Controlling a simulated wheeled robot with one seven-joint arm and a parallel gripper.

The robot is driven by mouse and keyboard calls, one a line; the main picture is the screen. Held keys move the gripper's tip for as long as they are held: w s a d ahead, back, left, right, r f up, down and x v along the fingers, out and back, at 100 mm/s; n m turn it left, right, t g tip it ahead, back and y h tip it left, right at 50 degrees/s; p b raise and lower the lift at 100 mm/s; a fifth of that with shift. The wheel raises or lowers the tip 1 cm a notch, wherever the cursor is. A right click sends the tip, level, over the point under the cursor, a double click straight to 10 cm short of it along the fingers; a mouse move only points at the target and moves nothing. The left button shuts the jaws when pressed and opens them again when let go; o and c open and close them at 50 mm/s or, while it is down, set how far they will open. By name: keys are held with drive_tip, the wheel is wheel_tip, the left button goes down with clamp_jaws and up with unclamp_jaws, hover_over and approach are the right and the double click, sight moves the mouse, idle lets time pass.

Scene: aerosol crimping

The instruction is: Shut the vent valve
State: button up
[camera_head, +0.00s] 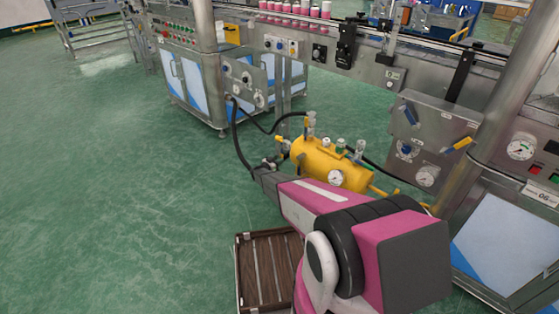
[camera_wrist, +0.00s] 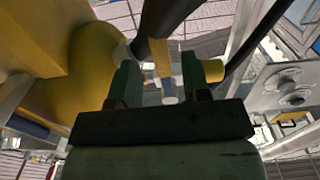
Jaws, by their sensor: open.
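A yellow pressure tank (camera_head: 318,158) with several small valves and a gauge stands on the floor in the head view. A yellow-handled valve (camera_head: 282,143) sits at its left end, and another yellow handle (camera_head: 306,124) is on top. I cannot tell which is the vent valve. My gripper (camera_wrist: 160,62) is open at the tank's left end, its tips hardly visible in the head view. In the wrist view, a narrow yellow handle (camera_wrist: 161,58) lies between the green fingers, with gaps at both sides. A yellow cylindrical end (camera_wrist: 213,70) shows just beyond the right finger.
Black hoses (camera_head: 238,140) run from the tank to a steel panel (camera_head: 249,85); one also crosses close above the fingers in the wrist view (camera_wrist: 165,15). A steel control box (camera_head: 428,135) stands right of the tank. Green floor (camera_head: 120,200) at left is clear.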

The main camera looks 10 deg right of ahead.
drive_tip(key=v, duration=0.9)
drive_tip(key=s+a+r+n+t+y, duration=0.15)
drive_tip(key=s+r+n+y, duration=0.3)
drive_tip(key=r+y, duration=0.45)
drive_tip(key=s+a+r+n+t+y, duration=0.1)
drive_tip(key=s+a+r+n+y, duration=0.35)
drive_tip(key=r, duration=0.75)
drive_tip(key=s+d+r+g, duration=0.3)
drive_tip(key=s+r+g, duration=0.1)
drive_tip(key=s, duration=0.7)
drive_tip(key=s+d+r+n+g, duration=0.1)
drive_tip(key=s+d+r+g, duration=0.2)
drive_tip(key=s, duration=0.9)
drive_tip(key=s+d+r+g+y, duration=0.1)
drive_tip(key=s+d+r+g, duration=0.3)
drive_tip(key=s, duration=0.7)
drive_tip(key=shift+s+d+r+n+g, duration=0.15)
drive_tip(key=shift+d+r+n+g, duration=0.2)
drive_tip(key=shift+g, duration=0.7)
